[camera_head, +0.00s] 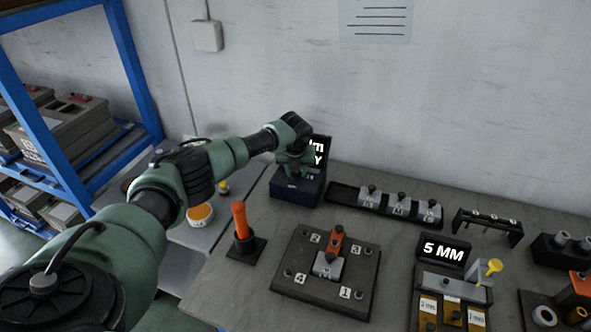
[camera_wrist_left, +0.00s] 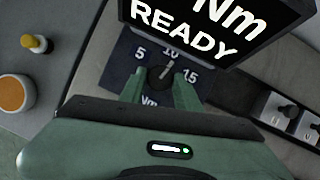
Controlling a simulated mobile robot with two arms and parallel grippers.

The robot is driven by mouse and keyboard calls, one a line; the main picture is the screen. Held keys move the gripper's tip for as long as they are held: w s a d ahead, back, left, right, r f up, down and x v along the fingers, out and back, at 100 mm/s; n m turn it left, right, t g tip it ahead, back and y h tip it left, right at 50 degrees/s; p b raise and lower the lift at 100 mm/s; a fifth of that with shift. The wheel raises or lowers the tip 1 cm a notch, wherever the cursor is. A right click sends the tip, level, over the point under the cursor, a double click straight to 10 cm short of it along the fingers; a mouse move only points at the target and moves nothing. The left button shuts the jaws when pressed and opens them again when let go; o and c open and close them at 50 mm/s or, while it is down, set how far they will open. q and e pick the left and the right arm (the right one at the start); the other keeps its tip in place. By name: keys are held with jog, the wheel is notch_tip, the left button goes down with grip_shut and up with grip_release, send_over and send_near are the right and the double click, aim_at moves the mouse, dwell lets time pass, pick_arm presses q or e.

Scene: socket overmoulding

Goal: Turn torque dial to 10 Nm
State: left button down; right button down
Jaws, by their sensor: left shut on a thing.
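The torque unit is a dark blue box (camera_head: 296,190) at the back left of the bench, with a black display (camera_head: 322,150) mostly hidden behind my arm. My left gripper (camera_head: 293,172) is over its top. In the left wrist view, the gripper (camera_wrist_left: 162,88) is shut on the dark torque dial (camera_wrist_left: 160,77), one finger on each side. The dial face shows 5, 10, 15 and Nm. Its white pointer line points up close to the 10, perhaps slightly toward the 15. The display (camera_wrist_left: 215,25) reads "Nm READY"; its number is cut off. My right gripper is not in view.
An orange-handled tool (camera_head: 240,220) stands left of a numbered fixture plate (camera_head: 290,270). A tray of grey blocks (camera_head: 345,196) lies right of the torque unit. A "5 MM" sign (camera_head: 445,250) stands further right. A blue shelf (camera_head: 135,60) is at left.

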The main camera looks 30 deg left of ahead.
pick_arm(q)
jog(key=shift+w+d+n+y+b, duration=0.15)
jog(key=shift+n+y+b, duration=0.25)
jog(key=shift+n, duration=0.9)
jog(key=shift+r, duration=0.1)
jog(key=c, duration=1)
grip_release()
jog(key=b+v, duration=0.1)
jog(key=v, duration=0.6)
jog(key=shift+d+r+b, duration=0.1)
jog(key=shift+r+b, duration=0.2)
jog(key=shift+r, duration=0.05)
jog(key=shift+g, duration=0.3)
